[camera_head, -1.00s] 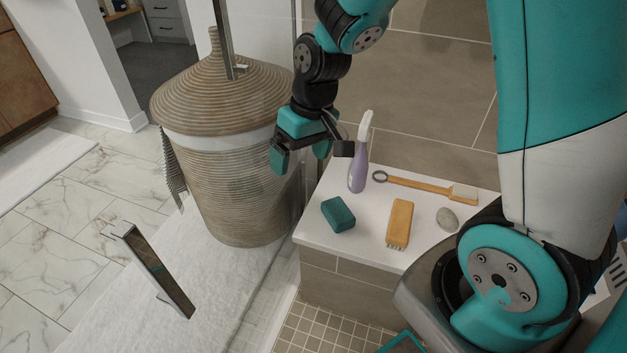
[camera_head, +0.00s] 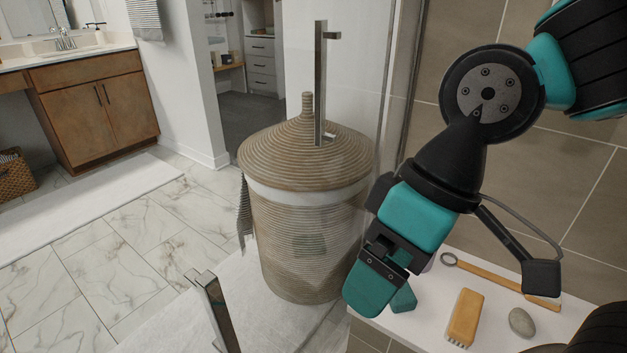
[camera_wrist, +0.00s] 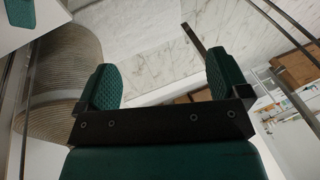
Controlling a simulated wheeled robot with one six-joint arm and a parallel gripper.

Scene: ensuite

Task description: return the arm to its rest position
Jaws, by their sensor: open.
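My arm comes in from the upper right in the head view. My gripper (camera_head: 376,284) hangs in front of the shower ledge's left end, beside the wicker hamper. In the wrist view my gripper (camera_wrist: 164,80) has its two green fingers wide apart with nothing between them. A green soap block (camera_head: 403,299) on the ledge is partly hidden behind the gripper; a green corner also shows at the upper left of the wrist view.
The white ledge (camera_head: 408,326) holds a long-handled brush (camera_head: 492,276), a wooden brush (camera_head: 465,318) and a grey stone (camera_head: 521,322). A lidded wicker hamper (camera_head: 305,235) stands left, behind glass with a metal handle (camera_head: 320,85). Marble floor (camera_head: 130,245) lies open further left.

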